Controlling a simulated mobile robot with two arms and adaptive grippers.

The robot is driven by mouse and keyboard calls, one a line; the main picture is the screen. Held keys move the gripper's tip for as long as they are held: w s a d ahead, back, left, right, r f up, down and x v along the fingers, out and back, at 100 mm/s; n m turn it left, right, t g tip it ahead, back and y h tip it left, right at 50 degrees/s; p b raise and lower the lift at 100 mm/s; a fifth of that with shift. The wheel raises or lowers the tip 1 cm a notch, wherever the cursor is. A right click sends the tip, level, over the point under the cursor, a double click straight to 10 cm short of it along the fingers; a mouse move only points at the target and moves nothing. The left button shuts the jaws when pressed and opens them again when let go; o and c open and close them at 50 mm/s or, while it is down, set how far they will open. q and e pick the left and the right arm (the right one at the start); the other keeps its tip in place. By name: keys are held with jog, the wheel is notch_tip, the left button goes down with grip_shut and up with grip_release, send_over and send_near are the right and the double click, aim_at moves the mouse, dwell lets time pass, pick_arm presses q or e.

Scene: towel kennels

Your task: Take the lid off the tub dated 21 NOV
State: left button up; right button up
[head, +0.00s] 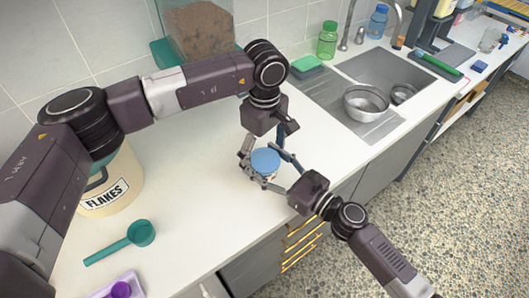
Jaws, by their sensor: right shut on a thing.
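A small tub (266,177) with a round blue lid (265,161) stands upright near the counter's front part. The lid sits on the tub; I cannot read any date on it. My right gripper (268,172) comes in from the lower right and is shut on the tub, with its fingers on either side of it. My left gripper (266,146) points down from above and behind the lid. Its fingers are spread open; I cannot tell whether they touch the lid. The grippers hide most of the tub's side.
A cream FLAKES bin (112,182), a teal scoop (140,233) and a lilac tray (128,279) are at the left. A kibble container (200,30) stands at the back. A sink (395,75) with metal bowls (366,103) is at the right. Counter between scoop and tub is clear.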

aim_at(265, 159)
pick_arm(q)
jog(key=shift+r, duration=0.1)
notch_tip(265, 159, up, 12)
dwell(0.5)
pick_arm(e)
jog(key=o, duration=1.8)
jog(key=shift+c, duration=0.2)
